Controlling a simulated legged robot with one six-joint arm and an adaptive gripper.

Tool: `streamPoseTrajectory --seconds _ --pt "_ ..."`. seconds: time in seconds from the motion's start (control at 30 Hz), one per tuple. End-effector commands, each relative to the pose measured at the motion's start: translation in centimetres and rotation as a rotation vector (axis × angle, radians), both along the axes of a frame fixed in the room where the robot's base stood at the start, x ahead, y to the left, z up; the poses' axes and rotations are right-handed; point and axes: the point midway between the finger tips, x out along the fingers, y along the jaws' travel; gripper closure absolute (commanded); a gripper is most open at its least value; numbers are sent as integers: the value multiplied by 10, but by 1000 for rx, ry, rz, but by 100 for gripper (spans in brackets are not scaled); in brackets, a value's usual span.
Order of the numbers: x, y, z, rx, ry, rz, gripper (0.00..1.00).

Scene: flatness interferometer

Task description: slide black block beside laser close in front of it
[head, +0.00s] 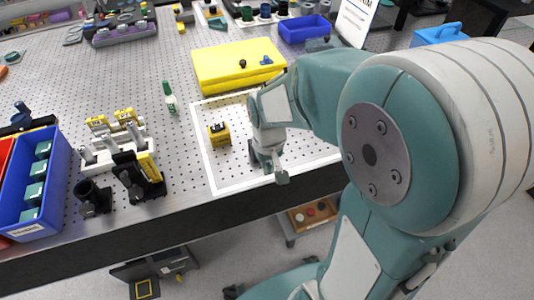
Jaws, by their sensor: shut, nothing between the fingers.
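My gripper (268,164) points down over the front part of the white-outlined area on the perforated table, and its fingers are shut and empty. A small yellow and black block (219,135) sits inside the outline, to the left of my gripper and apart from it. At the front left stand a black and yellow device (138,177) and a short black piece with a round opening (93,198), side by side with a small gap. I cannot tell for certain which of these is the laser or the black block. My gripper and arm hide part of the outlined area.
A yellow case (238,65) lies behind the outline. A blue tray (305,28) is behind. The table's front edge (150,225) runs close by.

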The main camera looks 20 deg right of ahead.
Motion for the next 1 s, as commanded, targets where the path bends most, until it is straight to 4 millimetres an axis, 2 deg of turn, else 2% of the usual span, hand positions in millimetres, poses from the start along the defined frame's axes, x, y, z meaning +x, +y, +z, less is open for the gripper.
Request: streamPoseTrajectory --seconds 0.07,0.2,0.33,0.83,1.0 --pt "-2 0 -16 0 7 0 100" --pt "22 0 -15 0 0 0 100" --pt "35 0 -15 0 0 0 100" --pt "45 0 -15 0 0 0 100" --pt "73 0 -15 0 0 0 100"
